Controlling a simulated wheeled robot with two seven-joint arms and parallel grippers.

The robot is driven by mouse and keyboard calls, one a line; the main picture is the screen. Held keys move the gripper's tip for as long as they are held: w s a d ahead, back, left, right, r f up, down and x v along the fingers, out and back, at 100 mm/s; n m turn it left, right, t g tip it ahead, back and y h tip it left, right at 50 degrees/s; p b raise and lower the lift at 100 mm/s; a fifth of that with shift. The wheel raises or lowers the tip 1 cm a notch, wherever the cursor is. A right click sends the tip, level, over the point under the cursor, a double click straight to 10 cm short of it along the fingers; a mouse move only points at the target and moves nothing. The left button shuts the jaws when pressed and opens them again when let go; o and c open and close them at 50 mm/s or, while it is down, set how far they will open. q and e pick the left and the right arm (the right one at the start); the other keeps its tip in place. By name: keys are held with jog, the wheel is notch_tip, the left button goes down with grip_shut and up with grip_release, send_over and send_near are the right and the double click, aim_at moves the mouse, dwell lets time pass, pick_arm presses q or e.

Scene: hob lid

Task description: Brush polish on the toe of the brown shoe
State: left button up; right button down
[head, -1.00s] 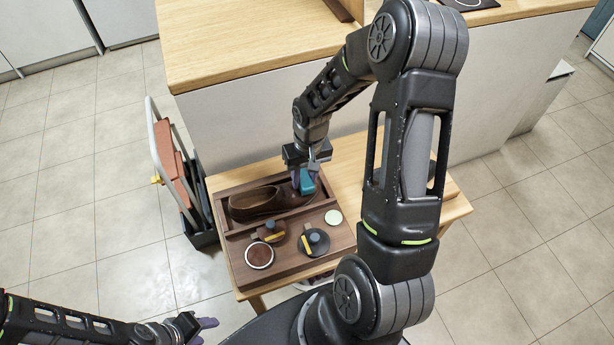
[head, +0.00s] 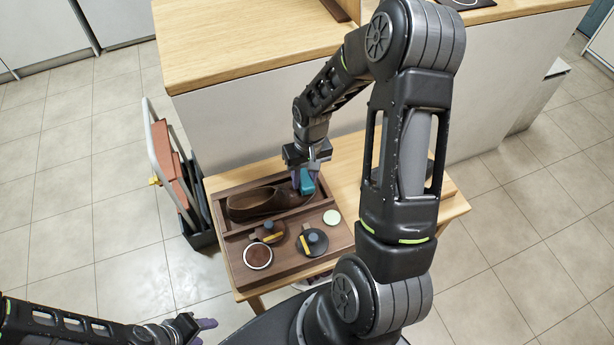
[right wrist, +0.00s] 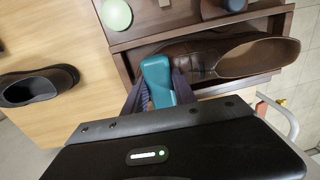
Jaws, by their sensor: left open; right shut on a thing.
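The brown shoe (head: 252,203) lies on its sole in the back compartment of a dark wooden tray (head: 227,235), with its toe to the right. My right gripper (head: 304,181) is shut on a teal-handled brush (head: 307,184) over the toe end. In the right wrist view, the brush (right wrist: 158,82) is between the fingers beside the toe of the shoe (right wrist: 235,57). Its bristles seem to be at the toe; whether they touch is hidden. An open tin of brown polish (head: 258,256) sits at the tray's front left. My left gripper (head: 197,328) is open and empty, low at the left, away from the table.
Two dark round items with yellow and blue-grey parts (head: 313,242) and a pale green disc (head: 332,217) lie in the tray's front part. A dark shoe (right wrist: 38,86) stands on the table outside the tray. A step stool (head: 172,165) stands left.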

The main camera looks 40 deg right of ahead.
jog(key=shift+w+a+r, duration=0.1)
jog(key=shift+w+a, duration=0.05)
jog(key=shift+a, duration=0.2)
jog(key=shift+s+d, duration=0.25)
jog(key=shift+d, duration=0.65)
jog(key=shift+w+a+f, duration=0.1)
jog(key=shift+a, duration=0.4)
jog(key=shift+w+a+f, duration=0.1)
jog(key=shift+a, duration=0.4)
jog(key=shift+b, duration=0.3)
